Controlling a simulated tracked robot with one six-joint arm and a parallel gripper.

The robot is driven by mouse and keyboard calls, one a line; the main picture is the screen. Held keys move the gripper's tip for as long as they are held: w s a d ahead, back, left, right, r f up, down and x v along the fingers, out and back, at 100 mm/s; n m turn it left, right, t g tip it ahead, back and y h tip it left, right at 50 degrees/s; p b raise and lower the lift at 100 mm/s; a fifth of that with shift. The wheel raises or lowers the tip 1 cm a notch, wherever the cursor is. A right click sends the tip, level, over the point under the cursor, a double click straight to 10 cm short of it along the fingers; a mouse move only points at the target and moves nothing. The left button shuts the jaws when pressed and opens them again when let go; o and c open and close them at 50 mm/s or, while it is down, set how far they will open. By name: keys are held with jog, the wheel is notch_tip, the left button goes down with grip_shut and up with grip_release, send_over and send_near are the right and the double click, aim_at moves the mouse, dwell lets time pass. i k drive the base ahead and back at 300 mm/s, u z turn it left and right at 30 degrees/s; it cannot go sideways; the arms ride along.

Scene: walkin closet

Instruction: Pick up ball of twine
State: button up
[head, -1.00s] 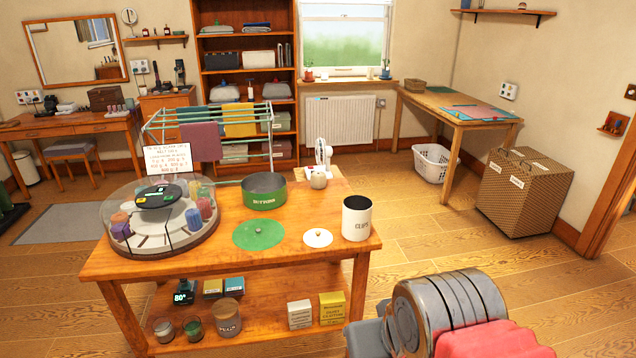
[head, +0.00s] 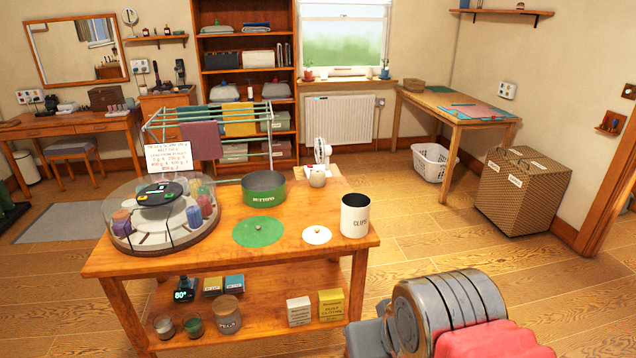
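A small round beige object (head: 317,178) sits at the far right end of the wooden table, beside a white fan. It may be the ball of twine, but it is too small to tell. No other thing in view is clearly twine. Part of my arm shows at the bottom right as grey ribbed metal and a red part. My gripper's fingers are not in view.
The wooden table (head: 290,262) holds a round clear-covered carousel (head: 165,243) with spools, a green pot (head: 264,190), a green lid (head: 258,232), a white lid (head: 317,235) and a white canister (head: 355,216). Jars and boxes stand on its lower shelf.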

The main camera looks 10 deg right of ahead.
aim_at(317, 177)
jog(key=k, duration=1.6)
jog(key=z, duration=0.65)
jog(key=i, duration=2.3)
jog(key=z, duration=0.05)
